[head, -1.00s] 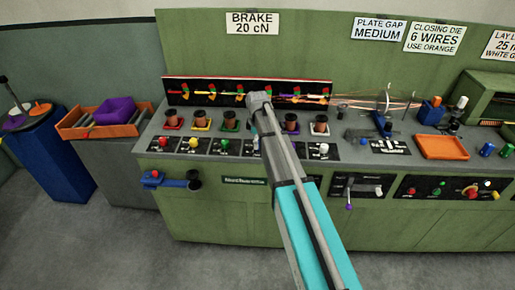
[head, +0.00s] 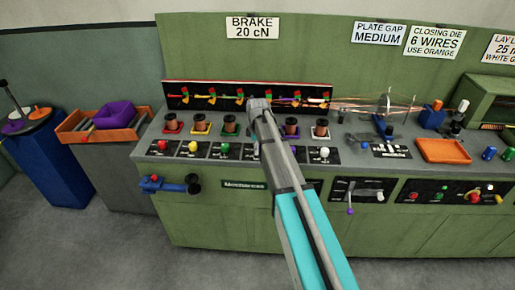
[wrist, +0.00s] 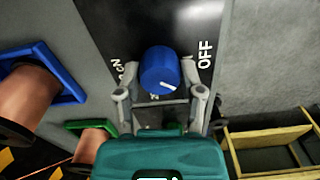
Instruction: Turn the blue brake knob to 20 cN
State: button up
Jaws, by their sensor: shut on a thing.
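The blue brake knob (wrist: 158,72) sits on a black plate (wrist: 112,24) in the wrist view. My gripper (wrist: 158,64) is shut on it, one finger on each side. A white pointer mark on the knob faces the lower right of that view. "OFF" is printed to the right of the knob and a partly hidden "cN" label to the left. Another label below it is mostly covered. In the head view my gripper (head: 259,104) reaches over the console (head: 215,207), and my arm hides the blue knob. A sign (head: 252,28) above reads "BRAKE 20 cN".
Other brake knobs, such as red (head: 163,145), yellow (head: 192,146), green (head: 223,149) and white (head: 325,153), line the console front. Copper spools (head: 200,122) stand in coloured trays behind them. An orange tray (head: 445,151) lies right. The floor in front is clear.

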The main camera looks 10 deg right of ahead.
jog(key=c, duration=0.3)
jog(key=shift+m, duration=0.4)
jog(key=m, duration=1.3)
jog(key=shift+d, duration=0.1)
dwell(0.5)
jog(key=o, duration=1.1)
jog(key=shift+o, duration=0.2)
